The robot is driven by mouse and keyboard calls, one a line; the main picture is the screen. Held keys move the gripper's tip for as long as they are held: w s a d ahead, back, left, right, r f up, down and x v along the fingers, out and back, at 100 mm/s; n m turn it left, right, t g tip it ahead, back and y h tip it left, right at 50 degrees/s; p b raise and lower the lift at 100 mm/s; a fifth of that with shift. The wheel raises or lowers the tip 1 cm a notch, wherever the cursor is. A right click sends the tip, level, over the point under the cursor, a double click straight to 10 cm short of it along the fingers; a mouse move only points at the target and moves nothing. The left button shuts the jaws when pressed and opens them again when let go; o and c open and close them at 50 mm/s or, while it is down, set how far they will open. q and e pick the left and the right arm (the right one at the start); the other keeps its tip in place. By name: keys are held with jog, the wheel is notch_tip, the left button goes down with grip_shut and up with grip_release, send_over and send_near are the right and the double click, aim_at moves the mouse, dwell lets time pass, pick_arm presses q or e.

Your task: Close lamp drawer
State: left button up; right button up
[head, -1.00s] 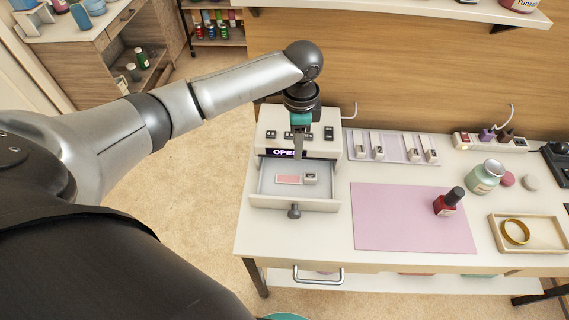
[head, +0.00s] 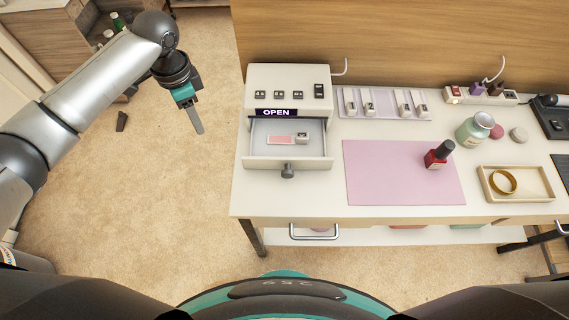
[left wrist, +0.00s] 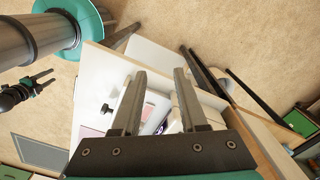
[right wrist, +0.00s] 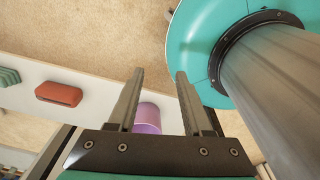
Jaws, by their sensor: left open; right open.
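The lamp is a white box (head: 290,82) at the left end of the table, with several small square buttons and a black switch. Its front display reads OPEN. Its drawer (head: 255,158) is pulled out toward me, with a grey knob (head: 288,171) on its front. A small pink-and-white piece (head: 282,139) lies inside. My left gripper (head: 198,128) is open and empty, left of the lamp and apart from it, over the floor side. Its fingers also show in the left wrist view (left wrist: 159,75). My right gripper (right wrist: 160,72) is open and empty, seen only in the right wrist view.
A pink mat (head: 400,180) with a red bottle (head: 437,157) lies right of the drawer. A tray (head: 385,112) of small white pieces is behind it. A table handle (head: 314,236) sticks out below.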

jog(key=shift+a, duration=0.25)
